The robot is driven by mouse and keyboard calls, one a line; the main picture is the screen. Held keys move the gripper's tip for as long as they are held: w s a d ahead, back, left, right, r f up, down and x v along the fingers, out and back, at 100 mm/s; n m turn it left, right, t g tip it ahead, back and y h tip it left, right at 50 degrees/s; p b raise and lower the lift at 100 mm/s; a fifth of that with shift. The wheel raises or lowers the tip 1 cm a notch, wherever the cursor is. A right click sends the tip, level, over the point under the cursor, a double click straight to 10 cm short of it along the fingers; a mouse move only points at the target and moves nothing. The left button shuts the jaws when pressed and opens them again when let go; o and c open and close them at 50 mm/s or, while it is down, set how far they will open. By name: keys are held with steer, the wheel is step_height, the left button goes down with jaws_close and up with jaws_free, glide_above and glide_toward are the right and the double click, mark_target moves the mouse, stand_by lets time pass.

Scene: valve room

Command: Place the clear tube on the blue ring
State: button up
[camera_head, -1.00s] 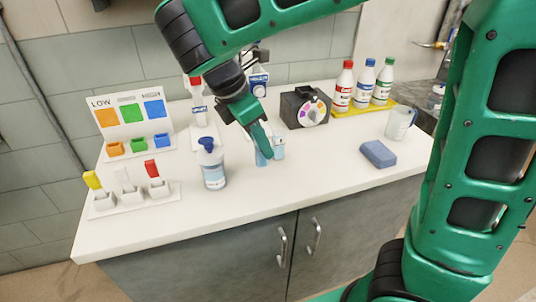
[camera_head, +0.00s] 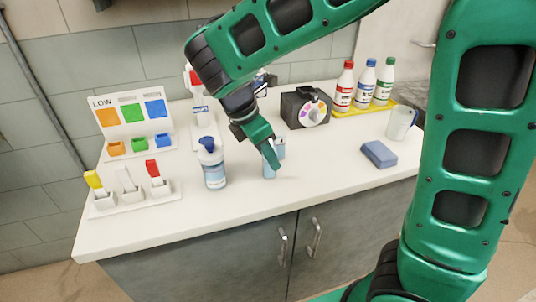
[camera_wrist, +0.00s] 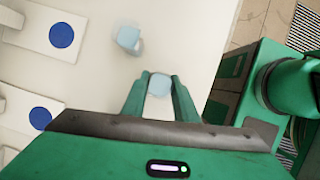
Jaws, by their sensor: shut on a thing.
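My gripper (camera_head: 271,158) is shut on a pale, see-through tube (camera_head: 268,170), which looks upright over the front middle of the counter. I cannot tell whether its base touches the counter. In the wrist view its round top (camera_wrist: 159,84) sits between the two green fingers. A second pale clear vessel (camera_head: 280,148) stands just behind and right of it, apart from it, and shows in the wrist view (camera_wrist: 128,38). The wrist view shows two blue round marks (camera_wrist: 61,35) (camera_wrist: 40,118) on white plates. I cannot tell whether either is the blue ring.
A blue-capped bottle (camera_head: 212,165) stands left of my gripper. A black box with a coloured dial (camera_head: 305,108) stands behind right. A blue block (camera_head: 379,154) and a pale mug (camera_head: 400,123) are at right.

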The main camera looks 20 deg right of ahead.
steer(key=o, duration=1.1)
steer(key=v, duration=1.2)
steer(key=shift+d, duration=0.1)
